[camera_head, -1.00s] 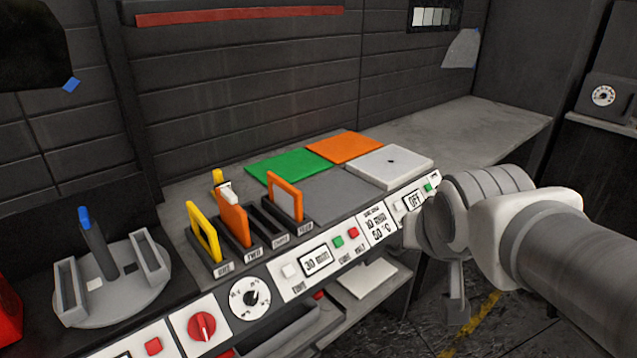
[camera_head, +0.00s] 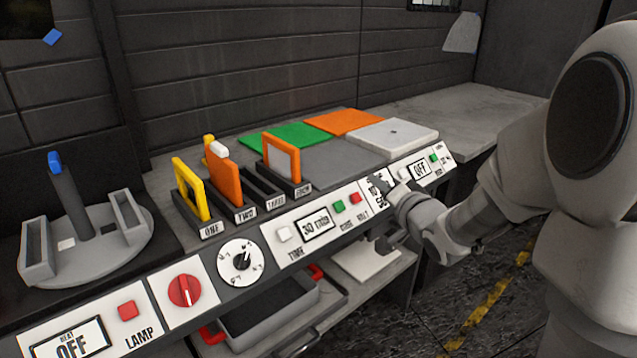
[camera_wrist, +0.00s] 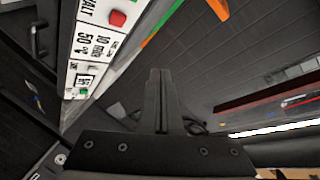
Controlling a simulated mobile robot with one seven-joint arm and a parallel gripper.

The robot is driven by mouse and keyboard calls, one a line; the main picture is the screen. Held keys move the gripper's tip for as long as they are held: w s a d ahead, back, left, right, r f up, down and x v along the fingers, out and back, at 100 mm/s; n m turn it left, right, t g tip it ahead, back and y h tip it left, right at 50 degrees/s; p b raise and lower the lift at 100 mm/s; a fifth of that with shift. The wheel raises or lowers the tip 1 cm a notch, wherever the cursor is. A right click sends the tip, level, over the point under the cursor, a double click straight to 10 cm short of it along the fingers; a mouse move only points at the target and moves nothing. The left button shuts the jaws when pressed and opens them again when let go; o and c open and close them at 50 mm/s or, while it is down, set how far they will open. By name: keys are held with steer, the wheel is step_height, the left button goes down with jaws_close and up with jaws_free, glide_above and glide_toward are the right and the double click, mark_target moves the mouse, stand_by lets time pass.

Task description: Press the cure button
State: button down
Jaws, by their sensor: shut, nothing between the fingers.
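The cure button is a small green button (camera_head: 339,206) on the sloping front panel, above the label CURE and right of a "30 min" display (camera_head: 315,226). A red HALT button (camera_head: 355,198) sits directly to its right and also shows in the wrist view (camera_wrist: 117,18). My gripper (camera_head: 379,184) is at the panel to the right of both buttons, in front of the "10 min 50 °C" label. In the wrist view its fingers (camera_wrist: 159,73) are together and hold nothing.
Another green button (camera_head: 434,158) lies farther right beside an OFF display (camera_head: 420,168). A white button (camera_head: 284,234) is left of the "30 min" display. Slots with yellow and orange frames (camera_head: 190,187) stand behind the panel. An open shelf with a tray (camera_head: 270,312) is below.

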mark_target(339, 207)
steer(key=f, duration=0.1)
steer(key=f+y+b, duration=0.1)
steer(key=a+f+m+y, duration=0.1)
steer(key=shift+w+t, duration=0.3)
steer(key=shift+w+a+f+b, duration=0.6)
steer(key=shift+w+f+b, duration=0.25)
steer(key=shift+f+b, duration=0.2)
steer(key=shift+w+a+f+b, duration=0.65)
steer(key=shift+w+f+b, duration=0.2)
steer(key=shift+f+b, duration=0.2)
steer(key=shift+w+a+f+b, duration=0.6)
steer(key=shift+w+f+b, duration=0.25)
steer(key=shift+f+b, duration=0.15)
steer(key=shift+w+a+f, duration=0.2)
steer(key=shift+f, duration=0.05)
